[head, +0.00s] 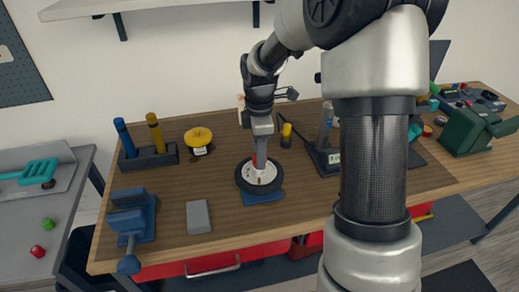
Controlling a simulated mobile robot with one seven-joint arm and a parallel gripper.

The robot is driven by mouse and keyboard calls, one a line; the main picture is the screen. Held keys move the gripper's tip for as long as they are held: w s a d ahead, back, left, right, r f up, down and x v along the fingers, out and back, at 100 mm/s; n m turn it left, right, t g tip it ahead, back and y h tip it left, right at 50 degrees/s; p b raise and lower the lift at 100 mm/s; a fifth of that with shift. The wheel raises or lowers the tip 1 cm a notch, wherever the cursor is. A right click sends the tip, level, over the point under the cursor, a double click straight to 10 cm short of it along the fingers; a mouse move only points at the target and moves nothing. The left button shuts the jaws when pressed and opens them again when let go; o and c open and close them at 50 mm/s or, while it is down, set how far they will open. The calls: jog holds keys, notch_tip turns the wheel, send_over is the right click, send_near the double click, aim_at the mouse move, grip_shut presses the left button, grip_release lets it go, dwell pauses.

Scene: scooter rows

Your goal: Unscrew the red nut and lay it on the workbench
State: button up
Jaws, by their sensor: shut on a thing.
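My gripper (261,165) points straight down over the middle of a small wheel with a black tyre (240,182) and a white hub. A bit of the red nut (255,160) shows at the fingertips; the fingers hide most of it. The gripper is shut on the nut at the hub. I cannot tell whether the nut still sits on the thread. The wheel lies flat over a blue base (262,198) on the wooden workbench (190,246).
A blue vise (130,222) and a grey block (198,217) stand left of the wheel. A dark fixture (322,158) stands to the right. Bare wood lies front right of the wheel.

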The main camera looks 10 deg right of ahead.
jog(key=n+p, duration=0.2)
jog(key=n, duration=0.2)
jog(key=shift+n+p, duration=0.4)
jog(key=shift+n, duration=0.4)
jog(key=o, duration=1.1)
jog(key=shift+a, duration=0.1)
notch_tip(320, 180, up, 17)
jog(key=shift+r+p, duration=0.15)
jog(key=shift+p, duration=0.25)
